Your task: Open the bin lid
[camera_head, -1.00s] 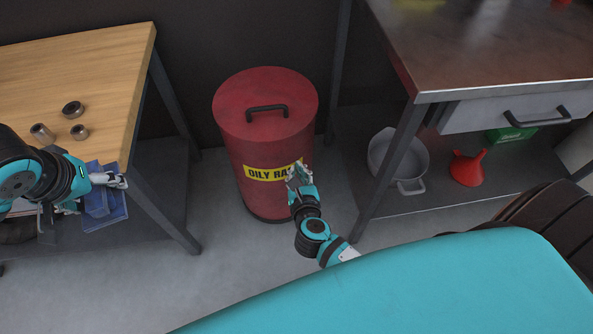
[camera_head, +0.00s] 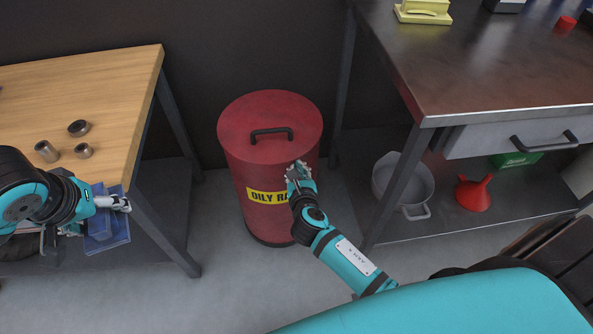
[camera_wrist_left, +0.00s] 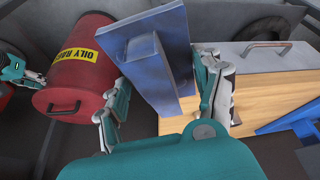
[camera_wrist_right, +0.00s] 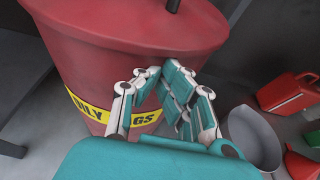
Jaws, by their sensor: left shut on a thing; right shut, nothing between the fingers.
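The red bin (camera_head: 255,170) stands on the floor, with a yellow label (camera_head: 266,196) on its front. Its round red lid (camera_head: 270,108) is shut and carries a black handle (camera_head: 271,132); the lid also shows in the left wrist view (camera_wrist_left: 75,104). My right gripper (camera_head: 298,170) is shut and empty at the bin's front right, below the lid rim; in the right wrist view its fingers (camera_wrist_right: 160,80) overlap the bin wall. I cannot tell whether they touch it. My left gripper (camera_head: 120,203) is shut on a blue object (camera_wrist_left: 160,50) beside the wooden table, away from the bin.
The wooden table (camera_head: 95,90) at left carries several metal sleeves. A metal bench (camera_head: 480,75) with a drawer (camera_head: 500,138) stands at right. A grey bucket (camera_head: 403,180) and a red funnel (camera_head: 473,193) are on its lower shelf. Open floor (camera_head: 225,280) lies before the bin.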

